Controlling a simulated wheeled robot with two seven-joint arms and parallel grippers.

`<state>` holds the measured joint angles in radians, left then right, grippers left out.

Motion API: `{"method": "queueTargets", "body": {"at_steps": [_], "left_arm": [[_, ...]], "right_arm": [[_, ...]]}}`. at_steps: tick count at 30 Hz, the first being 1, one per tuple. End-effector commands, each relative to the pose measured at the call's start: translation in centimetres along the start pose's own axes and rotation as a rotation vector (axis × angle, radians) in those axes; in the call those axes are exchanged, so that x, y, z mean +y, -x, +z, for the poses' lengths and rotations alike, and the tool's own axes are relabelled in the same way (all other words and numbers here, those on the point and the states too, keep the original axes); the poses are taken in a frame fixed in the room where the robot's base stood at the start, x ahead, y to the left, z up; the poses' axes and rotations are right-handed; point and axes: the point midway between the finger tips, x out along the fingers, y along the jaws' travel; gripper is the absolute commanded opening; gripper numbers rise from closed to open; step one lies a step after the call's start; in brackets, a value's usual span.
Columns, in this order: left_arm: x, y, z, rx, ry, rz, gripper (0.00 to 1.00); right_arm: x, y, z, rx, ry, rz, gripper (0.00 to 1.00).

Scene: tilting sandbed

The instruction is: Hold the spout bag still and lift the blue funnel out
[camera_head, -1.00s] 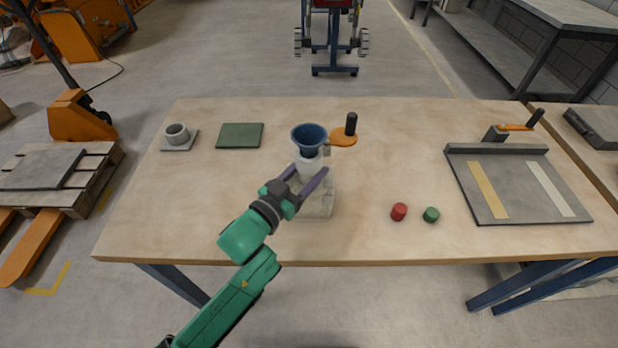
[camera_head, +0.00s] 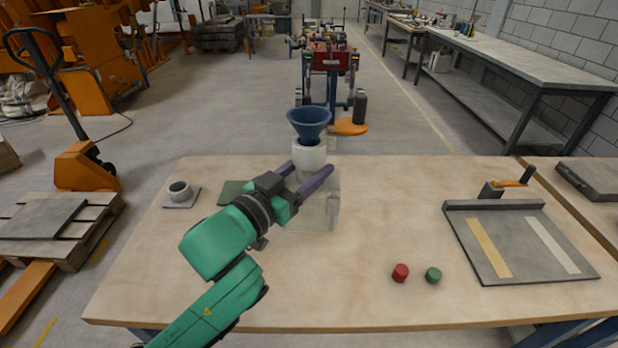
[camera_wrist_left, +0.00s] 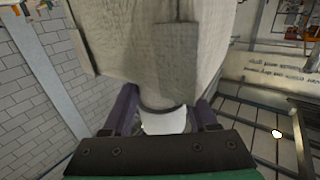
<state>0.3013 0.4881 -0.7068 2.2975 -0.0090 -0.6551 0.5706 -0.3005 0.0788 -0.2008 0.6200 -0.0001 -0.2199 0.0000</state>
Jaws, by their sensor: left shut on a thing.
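The blue funnel (camera_head: 309,120) stands upright with its stem down in the white neck (camera_head: 309,156) of the spout bag. The pale, see-through spout bag (camera_head: 324,208) is below the neck, partly hidden by my left arm. My left gripper (camera_head: 311,174) is shut on the bag's spout, one purple finger on each side. In the left wrist view, the white spout (camera_wrist_left: 165,121) sits between the fingers and the grey-white bag (camera_wrist_left: 145,45) fills the upper middle. The funnel is not recognisable there. My right gripper is not in view.
An orange piece (camera_head: 346,128) with a black grip (camera_head: 360,108) is just right of the funnel. A red cap (camera_head: 400,273) and green cap (camera_head: 433,275) lie front right.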

Motion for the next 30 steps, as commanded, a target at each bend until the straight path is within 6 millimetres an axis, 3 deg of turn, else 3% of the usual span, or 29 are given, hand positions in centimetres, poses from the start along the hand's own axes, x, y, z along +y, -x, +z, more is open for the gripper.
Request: {"method": "queueTargets", "body": {"at_steps": [6,30], "left_arm": [[0.0,0.0,0.1,0.006,-0.002,0.0,0.0],[0.0,0.0,5.8,0.006,-0.001,0.0,0.0]], "right_arm": [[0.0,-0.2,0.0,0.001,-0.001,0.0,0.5],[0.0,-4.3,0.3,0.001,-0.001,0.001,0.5]]}}
